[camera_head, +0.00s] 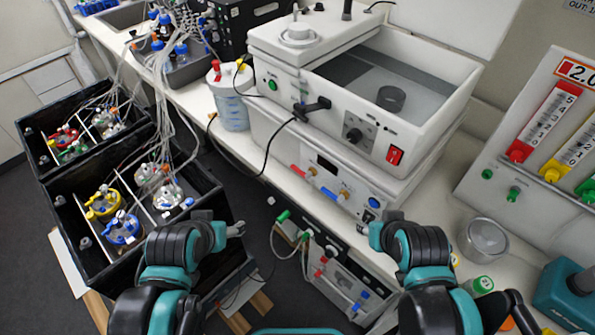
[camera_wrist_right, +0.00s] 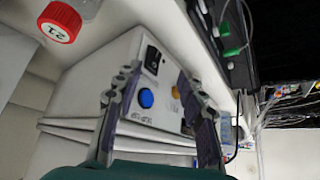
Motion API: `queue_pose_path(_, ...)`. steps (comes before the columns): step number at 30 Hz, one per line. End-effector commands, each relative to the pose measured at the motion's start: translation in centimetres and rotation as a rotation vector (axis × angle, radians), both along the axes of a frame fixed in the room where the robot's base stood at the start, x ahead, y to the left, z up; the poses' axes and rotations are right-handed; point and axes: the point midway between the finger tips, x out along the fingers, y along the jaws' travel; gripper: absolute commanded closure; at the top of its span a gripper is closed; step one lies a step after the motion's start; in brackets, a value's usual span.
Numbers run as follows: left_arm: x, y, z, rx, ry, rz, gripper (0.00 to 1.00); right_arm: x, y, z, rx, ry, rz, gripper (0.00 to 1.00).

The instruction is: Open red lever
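A red lever (camera_head: 298,171) sits on the front of a white device (camera_head: 345,190) in the head view, left of a small display. A blue lever (camera_head: 328,194) is on the same front, to its right. My right gripper (camera_head: 374,237) is by the right end of this front, below the round blue button (camera_head: 374,203) and well right of the red lever. In the right wrist view, its two fingers (camera_wrist_right: 158,75) are spread with nothing between them, facing the blue button (camera_wrist_right: 146,98). I cannot make out the red lever there. My left gripper (camera_head: 237,230) is near the black bins; its opening is unclear.
A white shaker unit (camera_head: 375,90) with a red switch stands on top of the device. Black bins (camera_head: 85,250) with tubed bottles are at left. A lower unit (camera_head: 345,285) has red and blue fittings. A red-capped bottle (camera_wrist_right: 60,22) is near the right wrist. Cables hang in front.

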Motion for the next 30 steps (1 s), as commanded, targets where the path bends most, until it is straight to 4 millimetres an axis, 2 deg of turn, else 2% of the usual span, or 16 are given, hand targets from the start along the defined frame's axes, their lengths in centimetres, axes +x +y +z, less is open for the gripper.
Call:
queue_pose_path(5, 0.0, 0.0, 0.0, 0.0, 0.0, 0.0, 0.33, 0.0, 0.0, 0.0, 0.0, 0.0, 0.0, 0.6)
queue_pose_path(9, 0.0, 0.0, 0.5, 0.0, 0.0, 0.0, 0.33, 0.3, 0.2, 0.5, -0.001, -0.001, 0.015, 0.97)
queue_pose_path(10, 0.0, 0.0, 0.8, 0.0, 0.0, 0.0, 0.33, 0.5, 0.4, 0.8, -0.001, -0.002, 0.025, 1.0)
queue_pose_path(14, 0.0, 0.0, 2.9, 0.0, 0.0, 0.0, 0.33, 2.0, 1.7, 2.8, -0.01, -0.011, 0.11, 1.0)
queue_pose_path(18, 0.0, 0.0, 5.7, 0.0, 0.0, 0.0, 0.33, 4.4, 3.9, 5.2, -0.025, -0.033, 0.251, 1.0)
queue_pose_path(30, 0.0, 0.0, 11.5, 0.0, 0.0, 0.0, 0.33, 10.7, 10.7, 9.0, -0.083, -0.156, 0.656, 1.0)
